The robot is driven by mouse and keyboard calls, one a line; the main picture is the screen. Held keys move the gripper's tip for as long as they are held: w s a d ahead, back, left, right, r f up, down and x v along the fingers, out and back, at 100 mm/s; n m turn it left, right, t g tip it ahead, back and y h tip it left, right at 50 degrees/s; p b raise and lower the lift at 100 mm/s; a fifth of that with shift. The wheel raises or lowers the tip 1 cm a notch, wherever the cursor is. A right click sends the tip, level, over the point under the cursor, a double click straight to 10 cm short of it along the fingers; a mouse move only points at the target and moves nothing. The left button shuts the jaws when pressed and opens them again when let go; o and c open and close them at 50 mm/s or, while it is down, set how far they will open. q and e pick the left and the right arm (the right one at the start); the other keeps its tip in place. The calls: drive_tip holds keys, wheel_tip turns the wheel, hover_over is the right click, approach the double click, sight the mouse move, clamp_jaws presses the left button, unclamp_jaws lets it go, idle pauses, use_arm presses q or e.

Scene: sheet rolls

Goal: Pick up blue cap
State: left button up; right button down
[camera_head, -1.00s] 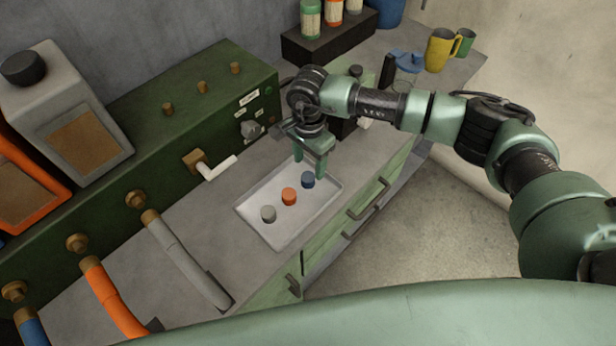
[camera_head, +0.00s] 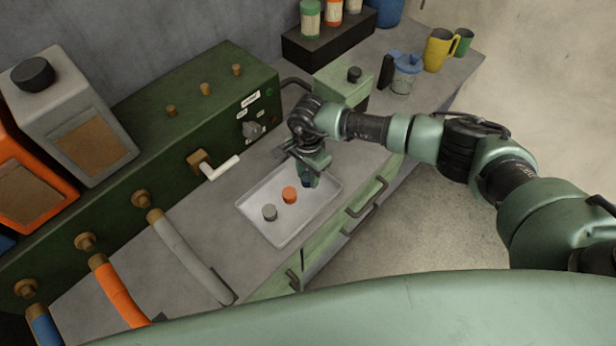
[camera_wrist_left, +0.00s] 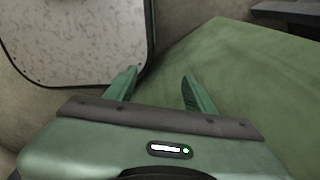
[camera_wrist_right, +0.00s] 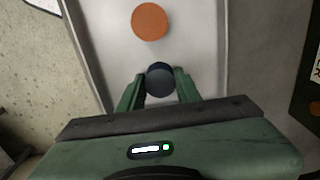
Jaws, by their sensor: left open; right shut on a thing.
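The blue cap (camera_wrist_right: 160,79) is between the fingers of my right gripper (camera_wrist_right: 158,90), which is shut on it at the tray's far end. In the head view the cap (camera_head: 307,182) is mostly hidden by my right gripper (camera_head: 312,174). I cannot tell whether the cap still touches the tray. An orange cap (camera_head: 289,195) and a grey cap (camera_head: 269,212) stand in the white tray (camera_head: 290,228). The orange cap also shows in the right wrist view (camera_wrist_right: 150,21). My left gripper (camera_wrist_left: 158,82) is open and empty, away from the tray.
Grey (camera_head: 190,258) and orange (camera_head: 120,300) tubes lie at the left. A glass jar (camera_head: 405,75) and a yellow mug (camera_head: 439,50) stand at the back right.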

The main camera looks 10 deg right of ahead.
sight(308, 176)
wheel_tip(308, 176, up, 20)
drive_tip(key=b, duration=0.5)
idle(0.6)
